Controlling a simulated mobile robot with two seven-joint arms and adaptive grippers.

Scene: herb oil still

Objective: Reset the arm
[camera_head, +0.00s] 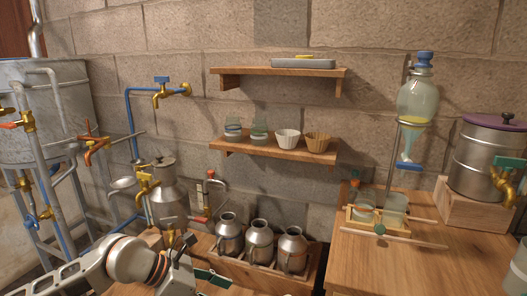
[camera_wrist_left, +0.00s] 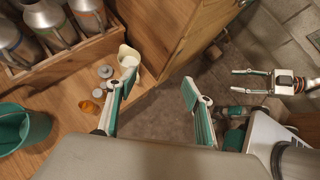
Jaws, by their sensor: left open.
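My left arm comes in at the lower left of the head view, with its gripper (camera_head: 200,260) at the bottom, in front of the wooden crate. In the left wrist view the left gripper (camera_wrist_left: 158,77) is open, its two green-and-grey fingers well apart with nothing between them. A cream cup (camera_wrist_left: 128,57) stands on the wooden surface just beyond the left finger's tip. My right gripper (camera_wrist_left: 236,82) shows at the right of the wrist view, its fingers apart and empty over the floor. It is not in the head view.
A wooden crate (camera_head: 266,277) holds metal cans near the left gripper. A teal bucket (camera_wrist_left: 25,130), small weights (camera_wrist_left: 104,72) and an orange cup (camera_wrist_left: 89,107) are close by. Valves and pipes crowd the left. A glass separating funnel (camera_head: 417,101) stands at right.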

